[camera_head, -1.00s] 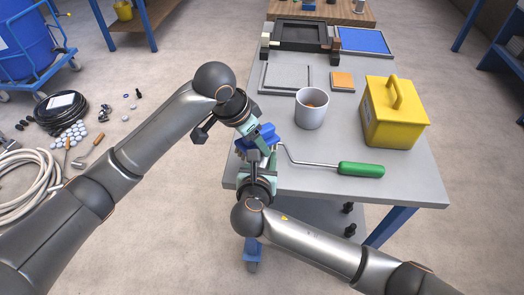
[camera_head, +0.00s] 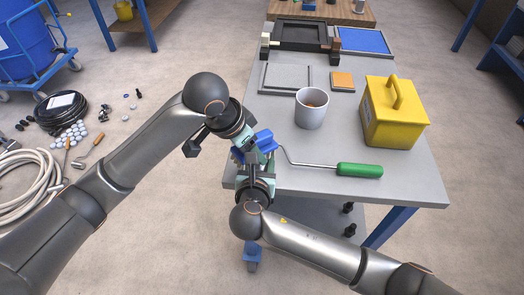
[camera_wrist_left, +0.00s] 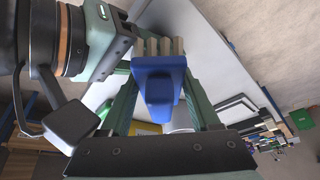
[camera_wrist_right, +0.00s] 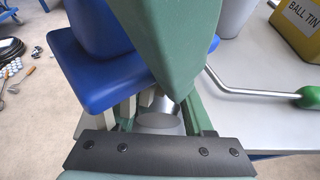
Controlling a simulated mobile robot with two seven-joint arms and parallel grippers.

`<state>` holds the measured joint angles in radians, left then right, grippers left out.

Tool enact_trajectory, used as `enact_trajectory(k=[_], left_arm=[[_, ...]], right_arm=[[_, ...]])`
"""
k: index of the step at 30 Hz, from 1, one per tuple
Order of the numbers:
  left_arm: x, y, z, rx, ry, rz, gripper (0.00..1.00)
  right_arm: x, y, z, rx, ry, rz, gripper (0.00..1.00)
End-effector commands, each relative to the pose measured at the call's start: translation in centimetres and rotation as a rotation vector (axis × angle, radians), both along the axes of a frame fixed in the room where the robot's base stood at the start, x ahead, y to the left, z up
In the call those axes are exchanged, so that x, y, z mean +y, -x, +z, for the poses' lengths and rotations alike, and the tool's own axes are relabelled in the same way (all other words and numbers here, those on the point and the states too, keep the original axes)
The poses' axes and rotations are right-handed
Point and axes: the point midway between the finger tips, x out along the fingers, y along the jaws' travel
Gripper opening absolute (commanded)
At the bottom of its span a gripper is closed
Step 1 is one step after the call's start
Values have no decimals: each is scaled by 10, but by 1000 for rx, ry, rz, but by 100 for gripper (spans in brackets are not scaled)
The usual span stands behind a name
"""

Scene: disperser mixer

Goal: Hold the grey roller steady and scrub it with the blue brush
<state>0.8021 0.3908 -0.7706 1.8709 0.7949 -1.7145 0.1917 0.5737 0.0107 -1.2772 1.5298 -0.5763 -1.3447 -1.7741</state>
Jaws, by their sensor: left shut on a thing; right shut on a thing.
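The blue brush (camera_head: 264,142) is held in my left gripper (camera_head: 250,146) at the table's near left corner. In the left wrist view, its blue body (camera_wrist_left: 160,82) sits between the fingers, with pale bristles (camera_wrist_left: 158,45) beyond. The roller's green handle (camera_head: 360,170) and bent metal rod (camera_head: 305,162) extend right from my right gripper (camera_head: 256,168). The right wrist view shows the grey roller (camera_wrist_right: 160,122) between the right fingers, partly hidden by a green finger. The brush's bristles (camera_wrist_right: 140,103) are close beside the roller; I cannot tell whether they touch.
Behind are a flat grey frame (camera_head: 286,78), an orange pad (camera_head: 342,81) and a blue panel (camera_head: 364,41). The table's front strip is mostly clear.

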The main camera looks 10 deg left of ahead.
Motion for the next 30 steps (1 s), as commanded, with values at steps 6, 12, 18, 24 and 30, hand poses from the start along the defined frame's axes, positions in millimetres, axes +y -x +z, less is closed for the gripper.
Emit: enact_trajectory(k=[6,12,18,24,30], left_arm=[[-9,17,-12,50,3,-34,0],[-9,12,-12,51,3,-33,0],[-9,-2,-12,52,1,-32,0],[-7,-18,-14,53,-1,-28,0],[-4,-29,-15,53,-7,-24,0]], right_arm=[[-9,-10,4,-12,5,-24,0],[-9,-10,4,-12,6,-25,0],[-8,-10,4,-13,3,-24,0],[-6,-9,6,-14,-2,-19,0],[-3,-7,7,-16,-4,-14,0]])
